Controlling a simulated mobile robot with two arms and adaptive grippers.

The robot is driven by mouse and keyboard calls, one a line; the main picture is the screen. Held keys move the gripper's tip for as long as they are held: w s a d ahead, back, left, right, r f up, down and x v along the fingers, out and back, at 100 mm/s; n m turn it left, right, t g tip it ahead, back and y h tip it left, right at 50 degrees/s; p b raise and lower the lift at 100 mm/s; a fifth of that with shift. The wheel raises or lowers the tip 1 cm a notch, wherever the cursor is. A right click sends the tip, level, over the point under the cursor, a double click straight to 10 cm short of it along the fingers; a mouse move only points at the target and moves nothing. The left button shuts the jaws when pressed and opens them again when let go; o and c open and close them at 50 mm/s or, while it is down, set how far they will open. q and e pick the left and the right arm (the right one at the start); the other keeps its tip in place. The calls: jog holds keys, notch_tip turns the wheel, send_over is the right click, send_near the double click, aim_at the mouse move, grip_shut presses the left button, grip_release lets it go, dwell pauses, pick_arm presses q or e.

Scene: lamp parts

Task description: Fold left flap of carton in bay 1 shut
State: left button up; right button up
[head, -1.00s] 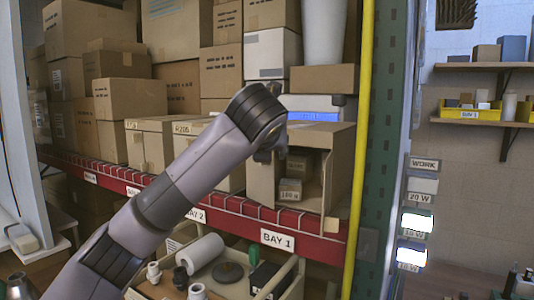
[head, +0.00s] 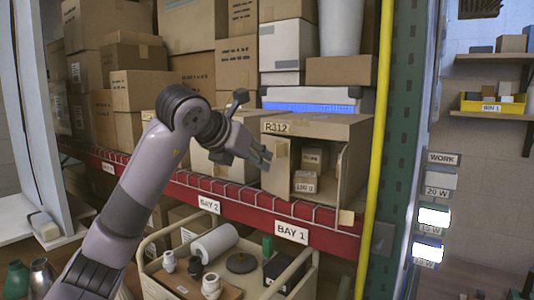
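The carton in bay 1 (head: 318,129), labelled R312, stands on the red-edged shelf with its front open and small boxes (head: 305,181) inside. Its left flap (head: 281,168) stands out at the left side of the opening. A right flap (head: 353,178) stands open at the other side. My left gripper (head: 264,158) is at the left of the carton's front, close beside the left flap. I cannot tell whether it touches the flap. Its fingertips are small and partly overlapped, so their opening is unclear. My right gripper is not in view.
The bay 2 carton (head: 222,165) is just left, behind my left arm. A yellow post (head: 378,150) and green upright (head: 400,150) stand close on the right. Below is a cart (head: 296,272) with lamp parts. Other boxes are stacked behind.

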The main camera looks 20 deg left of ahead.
pick_arm(q)
jog(key=s+a+m+h, duration=0.1)
jog(key=s+a+h, duration=0.1)
jog(key=a, duration=0.1)
jog(key=s+a+m+h, duration=0.1)
jog(key=a, duration=0.1)
jog(key=shift+a+m, duration=0.2)
jog(key=shift+m, duration=0.1)
jog(key=shift+c, duration=1.2)
jog(key=s+a+h, duration=0.1)
jog(key=s+a+r+m+t+h, duration=0.1)
jog(key=shift+s+r+m, duration=0.25)
jog(key=shift+s+m, duration=0.05)
grip_shut()
jog(key=r+p+x, duration=0.2)
jog(key=p+x, duration=0.4)
jog(key=x, duration=0.7)
jog(key=shift+w+d+m, duration=0.3)
jog(key=shift+d, duration=0.05)
jog(key=shift+f, duration=0.1)
